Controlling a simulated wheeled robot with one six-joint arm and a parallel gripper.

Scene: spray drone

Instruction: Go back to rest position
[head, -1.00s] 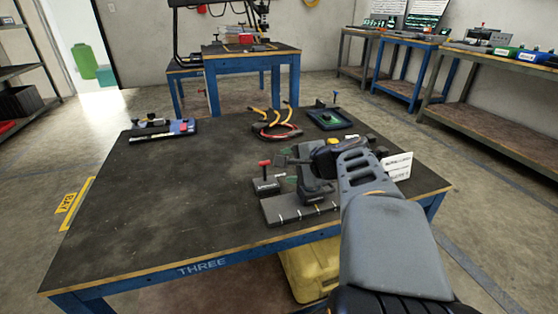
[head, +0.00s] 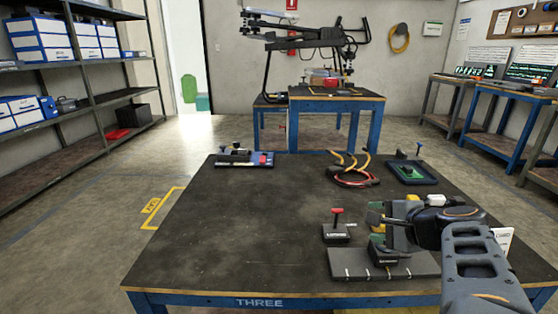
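My gripper (head: 376,212) reaches in from the right over the front right of the black-topped table (head: 230,235) marked THREE. It points left, and its two fingertips look apart with nothing seen between them. Below it, a dark and green block (head: 383,249) stands on a flat grey fixture (head: 345,264) with white marks. My wrist hides part of the area behind. I cannot tell the exact height of the gripper above the fixture.
A red-knobbed box (head: 337,230) stands left of the gripper. Behind are a cable loop (head: 352,175), a green-filled tray (head: 411,173) and a blue tool tray (head: 245,160). A drone (head: 305,38) stands on the back table (head: 335,97).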

